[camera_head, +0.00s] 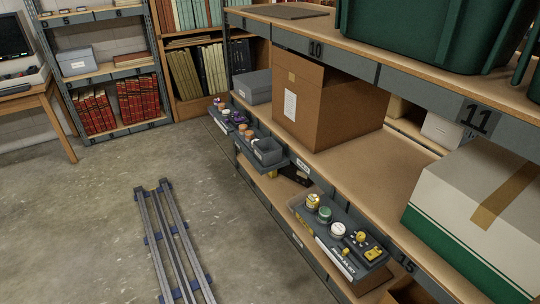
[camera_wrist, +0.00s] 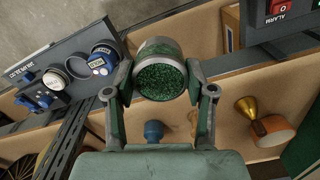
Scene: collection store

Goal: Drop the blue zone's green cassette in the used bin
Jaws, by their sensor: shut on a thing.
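My gripper (camera_wrist: 162,88) is in the wrist view, its two fingers closed on the sides of a round cassette (camera_wrist: 161,72). The cassette has a pale metal rim and a face of green granules, turned towards the camera. To its left is a grey panel (camera_wrist: 60,47) with blue knobs (camera_wrist: 35,90), a white-topped jar (camera_wrist: 80,68), a blue-and-white cassette (camera_wrist: 102,60) and a dark round opening. The cassette is apart from the panel's parts. The gripper does not show in the head view. I cannot identify a used bin in either view.
In the wrist view, a red alarm switch box (camera_wrist: 280,12) stands upper right, and a brass funnel (camera_wrist: 246,107) and orange cup (camera_wrist: 274,131) lower right. In the head view, grey panels with purple, orange and yellow parts (camera_head: 348,236) line the shelf edge; floor rails (camera_head: 172,240) lie left.

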